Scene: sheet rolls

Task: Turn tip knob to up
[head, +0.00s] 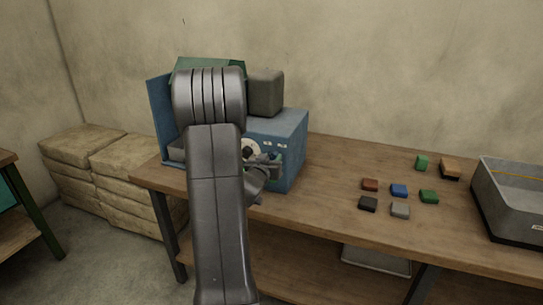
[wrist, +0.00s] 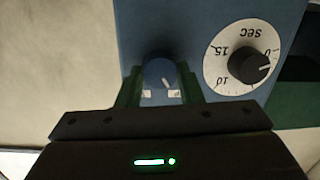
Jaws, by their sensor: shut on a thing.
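The blue machine (head: 291,142) stands on the wooden bench, largely behind my arm in the head view. Its front carries a white timer dial with a black knob (wrist: 249,66), marked "sec". Beside the dial, the small dark blue tip knob (wrist: 158,72) sits between two small white labels whose text I cannot read. Its white pointer line leans towards the right-hand label in the wrist view. My gripper (wrist: 160,82) is shut on the tip knob, one green finger on each side. In the head view my gripper (head: 267,161) is at the machine's front, and the tip knob is hidden.
A grey block (head: 266,92) sits on the machine. Several small coloured blocks (head: 399,190) lie on the bench (head: 330,180) to the right, near a grey bin (head: 515,208). Stacked sacks (head: 66,150) stand on the left. The bench between machine and blocks is clear.

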